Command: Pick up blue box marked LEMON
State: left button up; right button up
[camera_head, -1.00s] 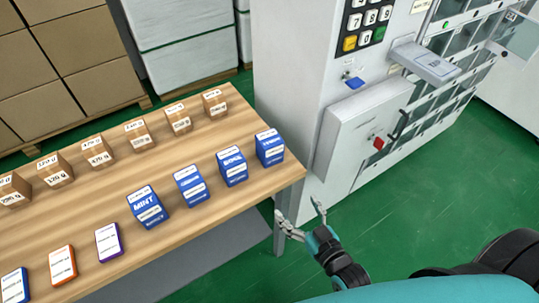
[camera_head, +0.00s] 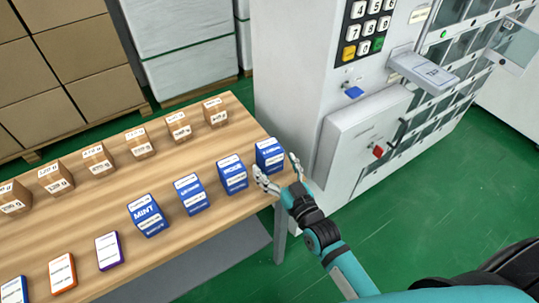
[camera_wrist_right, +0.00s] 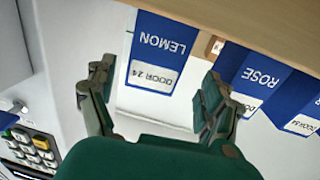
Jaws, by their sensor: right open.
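The blue LEMON box (camera_head: 270,154) stands upright at the right end of the front row on the wooden table in the head view. Its lettering, LEMON over DOOR 24, reads upside down in the right wrist view (camera_wrist_right: 158,50). My right gripper (camera_head: 278,168) is open at the table's right edge, fingers pointing at this box. In the right wrist view the box lies between the two open fingers (camera_wrist_right: 158,78), with a gap on each side; I cannot tell how deep it sits between them. My left gripper is not in view.
The blue ROSE box (camera_head: 232,174) stands close beside it, left in the head view. More blue boxes, flat cards and a row of brown cartons (camera_head: 178,126) stand on the table (camera_head: 130,180). A white vending machine (camera_head: 290,80) with keypad rises just right of the table.

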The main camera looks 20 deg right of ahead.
aim_at(275, 163)
jog(key=w, duration=0.5)
jog(key=shift+w+a+f+p, duration=0.1)
jog(key=shift+w+f+p, duration=0.05)
jog(key=shift+f+p, duration=0.2)
jog(key=c, duration=1.3)
